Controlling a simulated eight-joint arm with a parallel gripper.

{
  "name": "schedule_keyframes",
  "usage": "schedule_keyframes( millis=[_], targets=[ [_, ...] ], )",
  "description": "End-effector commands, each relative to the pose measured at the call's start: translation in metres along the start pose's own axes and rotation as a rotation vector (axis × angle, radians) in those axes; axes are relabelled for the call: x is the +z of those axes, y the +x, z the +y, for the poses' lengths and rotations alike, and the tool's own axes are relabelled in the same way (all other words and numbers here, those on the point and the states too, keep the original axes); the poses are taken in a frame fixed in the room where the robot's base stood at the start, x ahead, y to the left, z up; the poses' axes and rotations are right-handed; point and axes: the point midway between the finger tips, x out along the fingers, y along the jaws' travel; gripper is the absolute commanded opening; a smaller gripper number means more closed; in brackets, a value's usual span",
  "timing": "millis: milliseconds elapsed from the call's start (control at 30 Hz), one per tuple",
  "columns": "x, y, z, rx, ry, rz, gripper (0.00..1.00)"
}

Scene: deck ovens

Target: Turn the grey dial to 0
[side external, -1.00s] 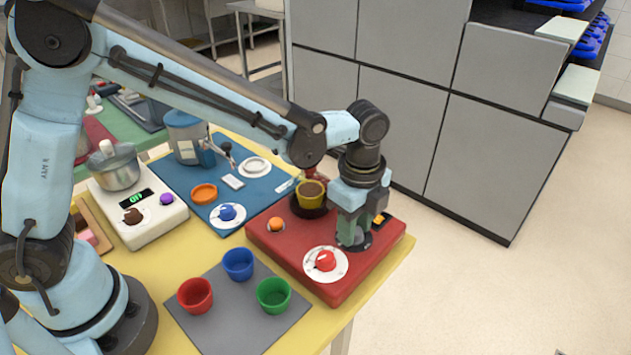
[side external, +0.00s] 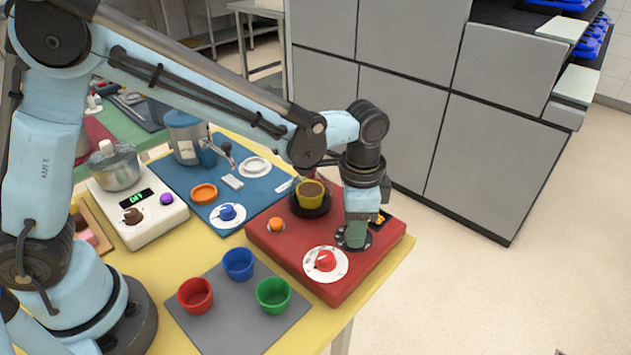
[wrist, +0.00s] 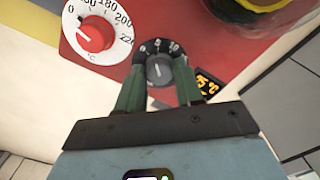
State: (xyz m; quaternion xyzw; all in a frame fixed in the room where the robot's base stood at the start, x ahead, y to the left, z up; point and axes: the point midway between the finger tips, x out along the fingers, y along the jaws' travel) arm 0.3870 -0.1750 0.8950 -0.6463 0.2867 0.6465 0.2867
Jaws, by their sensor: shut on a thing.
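The grey dial (wrist: 159,70) sits on a black scale plate with white numbers on the red stove unit (wrist: 188,28). In the wrist view its white pointer mark faces up and slightly left, near the middle of the visible scale. My gripper (wrist: 160,78) has its two green fingers shut on the dial, one on each side. In the side external view my gripper (side external: 354,235) reaches down to the right part of the red unit (side external: 290,255), and its fingers and wrist mostly hide the dial.
A red dial (side external: 325,260) with a white scale is close beside my gripper. A yellow pot (side external: 310,193) stands on the burner behind it. An orange knob (side external: 276,224) is at the left. Red, blue and green cups (side external: 272,294) stand on a grey mat.

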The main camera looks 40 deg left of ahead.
Motion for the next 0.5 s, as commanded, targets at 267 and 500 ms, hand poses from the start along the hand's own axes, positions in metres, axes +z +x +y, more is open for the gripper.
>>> schedule_keyframes(
  millis=[267, 500],
  targets=[
    [-0.0001, -0.0003, 0.0002, 0.000, -0.230, 0.000, 0.06],
    [-0.0002, -0.0003, 0.0001, 0.000, -0.371, 0.000, 0.06]
  ],
)
